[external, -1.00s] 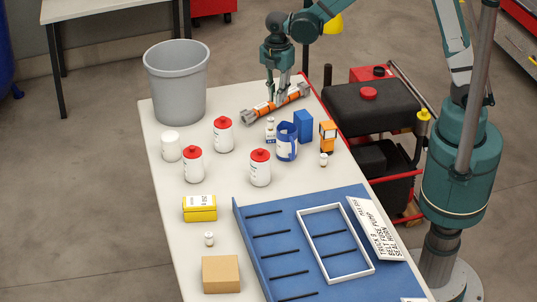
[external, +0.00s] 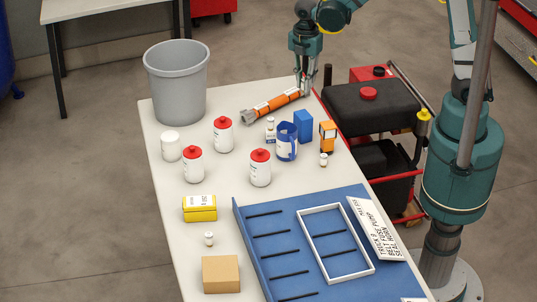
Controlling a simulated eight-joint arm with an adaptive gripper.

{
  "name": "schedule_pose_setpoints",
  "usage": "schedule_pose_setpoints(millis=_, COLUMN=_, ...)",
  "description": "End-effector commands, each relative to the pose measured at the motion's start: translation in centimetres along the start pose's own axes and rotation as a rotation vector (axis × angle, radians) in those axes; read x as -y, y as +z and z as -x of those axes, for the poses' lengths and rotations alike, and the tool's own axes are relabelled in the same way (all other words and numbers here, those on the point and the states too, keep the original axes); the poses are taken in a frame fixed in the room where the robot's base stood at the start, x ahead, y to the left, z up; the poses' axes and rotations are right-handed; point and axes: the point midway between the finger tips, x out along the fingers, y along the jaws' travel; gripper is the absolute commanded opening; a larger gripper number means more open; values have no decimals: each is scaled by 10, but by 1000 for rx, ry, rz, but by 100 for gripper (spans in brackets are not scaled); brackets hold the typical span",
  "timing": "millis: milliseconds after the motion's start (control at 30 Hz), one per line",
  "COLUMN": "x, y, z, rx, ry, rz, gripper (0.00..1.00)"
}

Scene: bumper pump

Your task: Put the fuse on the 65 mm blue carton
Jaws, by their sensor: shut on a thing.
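The fuse, as far as I can tell, is the long orange cylinder (external: 277,103) with a grey end cap, lying slantwise near the far right edge of the white table. My gripper (external: 305,91) points down at its right end and is shut on it there; the fingers hide that end. The fuse appears to rest on or very near the table. The blue carton (external: 303,124) stands upright just in front of the fuse, behind and right of a blue mug (external: 287,143). Its top is bare.
Near the carton are a small white bottle (external: 270,130) and an orange toy-like object (external: 328,136). Red-lidded jars (external: 223,135) stand left. A grey bin (external: 178,85) is at the back left. A blue tray (external: 275,262) fills the front right. Table room is clear in the middle.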

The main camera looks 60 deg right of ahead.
Motion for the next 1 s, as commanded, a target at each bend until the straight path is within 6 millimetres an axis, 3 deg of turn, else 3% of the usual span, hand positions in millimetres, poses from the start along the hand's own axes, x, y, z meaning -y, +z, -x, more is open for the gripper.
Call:
schedule_pose_setpoints(millis=167, x=-1, y=0, z=-9, rx=0, ry=0, rz=0, gripper=6)
schedule_pose_setpoints(millis=600, x=-1, y=0, z=-55, rx=0, ry=0, rz=0, gripper=6)
schedule_pose_setpoints(millis=1000, x=0, y=0, z=-58, rx=0, ry=0, rz=0, gripper=6)
